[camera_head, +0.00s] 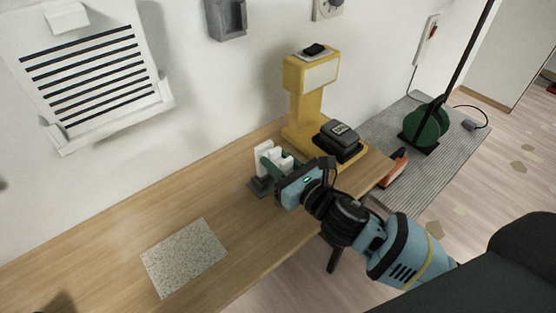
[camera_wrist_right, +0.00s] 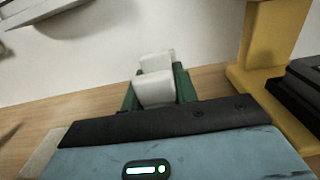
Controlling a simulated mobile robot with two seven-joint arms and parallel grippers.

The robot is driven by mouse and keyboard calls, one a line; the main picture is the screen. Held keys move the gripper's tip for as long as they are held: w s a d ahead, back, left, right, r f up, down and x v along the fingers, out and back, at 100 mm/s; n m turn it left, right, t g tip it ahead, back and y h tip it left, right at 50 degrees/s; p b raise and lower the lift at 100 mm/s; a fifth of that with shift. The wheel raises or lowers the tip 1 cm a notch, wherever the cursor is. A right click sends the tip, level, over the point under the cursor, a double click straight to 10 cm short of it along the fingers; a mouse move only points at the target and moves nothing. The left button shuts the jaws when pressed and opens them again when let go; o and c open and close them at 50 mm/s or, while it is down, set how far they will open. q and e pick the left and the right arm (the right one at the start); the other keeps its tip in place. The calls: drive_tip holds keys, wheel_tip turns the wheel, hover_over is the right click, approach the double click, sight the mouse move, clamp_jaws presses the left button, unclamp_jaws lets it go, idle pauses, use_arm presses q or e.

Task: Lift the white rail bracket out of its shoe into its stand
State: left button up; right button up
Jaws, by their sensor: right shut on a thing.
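The white rail bracket (camera_head: 262,157) is upright near the table's back edge, at the yellow stand's left. In the right wrist view the white bracket (camera_wrist_right: 154,89) shows as two white blocks between green fingers. My right gripper (camera_head: 274,160) reaches in from the right and is shut on the bracket. A dark grey base (camera_head: 261,188) lies on the table just below the bracket; I cannot tell whether it is the shoe or the stand, or whether the bracket touches it. The bracket's lower end is partly hidden by the gripper. My left gripper is not in view.
A yellow stand (camera_head: 305,105) with a black box (camera_head: 337,142) is close to the right of my gripper. A speckled sheet (camera_head: 184,257) lies flat at the front left. The wooden table (camera_head: 110,240) is mostly clear on the left. A louvred panel (camera_head: 90,65) hangs above.

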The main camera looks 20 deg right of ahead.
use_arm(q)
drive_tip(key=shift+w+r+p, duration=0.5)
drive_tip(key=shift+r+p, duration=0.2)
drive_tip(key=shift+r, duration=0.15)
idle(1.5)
